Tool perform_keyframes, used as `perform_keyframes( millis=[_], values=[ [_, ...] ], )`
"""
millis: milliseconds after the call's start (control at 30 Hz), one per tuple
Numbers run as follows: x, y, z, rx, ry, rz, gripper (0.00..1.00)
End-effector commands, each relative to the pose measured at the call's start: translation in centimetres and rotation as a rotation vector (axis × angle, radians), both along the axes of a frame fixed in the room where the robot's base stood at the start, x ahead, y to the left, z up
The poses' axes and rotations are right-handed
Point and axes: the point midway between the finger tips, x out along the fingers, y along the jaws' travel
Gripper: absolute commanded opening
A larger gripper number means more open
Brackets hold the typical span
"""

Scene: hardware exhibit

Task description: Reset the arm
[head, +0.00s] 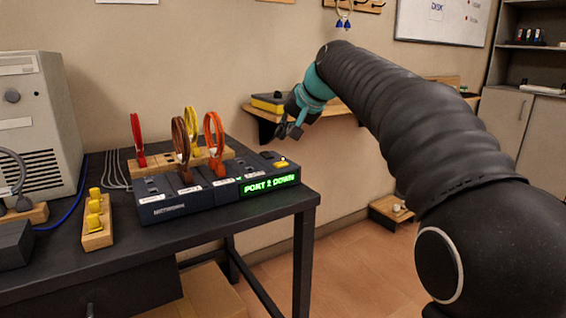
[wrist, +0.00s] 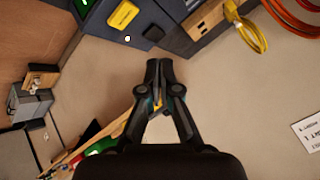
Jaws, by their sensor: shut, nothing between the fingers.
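My gripper (head: 291,129) hangs at the end of my dark, ribbed arm, right of the table and above its right end. In the wrist view my gripper (wrist: 159,66) is shut, with its fingertips together and nothing between them. The dark network box (head: 200,201) stands on the table, left of and below my gripper. Its green display (head: 270,185) reads "PORT 2 DOWN". A yellow button (head: 281,163) sits on its right end and shows near the fingertips in the wrist view (wrist: 123,15).
Red, brown, yellow and orange cable loops stand at the box and the wooden rack (head: 150,161) behind it. A wooden block with yellow plugs (head: 97,222) and a beige computer (head: 37,110) are at the left. A wall shelf (head: 347,111) lies behind my gripper.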

Motion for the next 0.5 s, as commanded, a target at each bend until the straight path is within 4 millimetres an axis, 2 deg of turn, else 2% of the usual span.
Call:
perform_keyframes(
  millis=[167, 367, 500],
  values=[
    [-3.5, -2.5, -0.7, -0.052, 0.004, -0.018, 0.00],
    [-10.3, -6.9, -3.6, -0.155, 0.020, -0.043, 0.00],
    [-15.5, -9.6, -6.4, -0.229, 0.031, -0.054, 0.00]
  ],
)
